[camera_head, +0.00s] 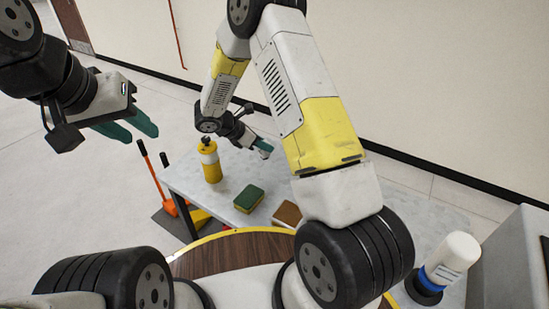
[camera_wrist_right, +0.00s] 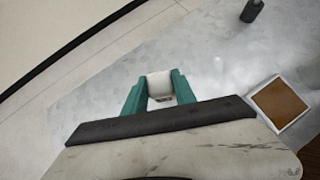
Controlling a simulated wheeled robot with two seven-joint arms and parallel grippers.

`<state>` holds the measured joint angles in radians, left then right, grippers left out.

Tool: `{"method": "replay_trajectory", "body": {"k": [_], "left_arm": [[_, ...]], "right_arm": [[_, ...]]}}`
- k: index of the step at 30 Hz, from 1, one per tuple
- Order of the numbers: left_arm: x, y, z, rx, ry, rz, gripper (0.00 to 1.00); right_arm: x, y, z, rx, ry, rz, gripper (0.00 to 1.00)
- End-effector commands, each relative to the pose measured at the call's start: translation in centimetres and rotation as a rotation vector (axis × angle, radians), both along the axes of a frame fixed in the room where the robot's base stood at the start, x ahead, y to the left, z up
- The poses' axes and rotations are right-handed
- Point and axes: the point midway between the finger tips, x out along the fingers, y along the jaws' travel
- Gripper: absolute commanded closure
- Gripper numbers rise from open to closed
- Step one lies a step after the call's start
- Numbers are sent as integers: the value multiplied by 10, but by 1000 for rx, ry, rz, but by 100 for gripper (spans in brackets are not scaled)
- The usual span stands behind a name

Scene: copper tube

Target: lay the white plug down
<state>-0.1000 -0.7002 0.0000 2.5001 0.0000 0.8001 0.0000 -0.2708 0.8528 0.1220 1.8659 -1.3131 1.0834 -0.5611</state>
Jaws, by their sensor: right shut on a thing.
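The white plug (camera_wrist_right: 160,85) shows in the right wrist view as a small white cylinder between two teal fingers. My right gripper (camera_wrist_right: 159,92) is shut on it, over the grey table top; the gap to the table is hard to judge. In the head view my right gripper (camera_head: 264,148) is small, over the far part of the table, and the plug cannot be made out there. My left gripper (camera_head: 136,130) is open and empty at the upper left, off the table.
On the grey table (camera_head: 440,212) stand a yellow bottle (camera_head: 212,168), a green-and-yellow sponge (camera_head: 249,198), a brown-topped block (camera_head: 287,214) and a white bottle with a blue band (camera_head: 452,258). Orange-handled tools (camera_head: 152,165) stand left of it. Bare table surrounds the plug.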

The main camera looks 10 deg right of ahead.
Motion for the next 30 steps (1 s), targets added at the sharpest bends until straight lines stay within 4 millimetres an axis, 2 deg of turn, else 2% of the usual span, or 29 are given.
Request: {"method": "replay_trajectory", "body": {"k": [3,11,16,28,29,30], "left_arm": [[0,0,0,0,0,0,64],[0,0,0,0,0,0,64],[0,0,0,0,0,0,64],[0,0,0,0,0,0,64],[0,0,0,0,0,0,64],[0,0,0,0,0,0,64]], "right_arm": [[0,0,-23,-1,2,1,100],[0,-1,-45,0,2,3,100],[0,-1,-70,0,2,3,100],[1,0,-76,0,-1,4,100],[1,0,-76,1,-1,3,64],[1,0,-76,1,-1,3,56]]}}
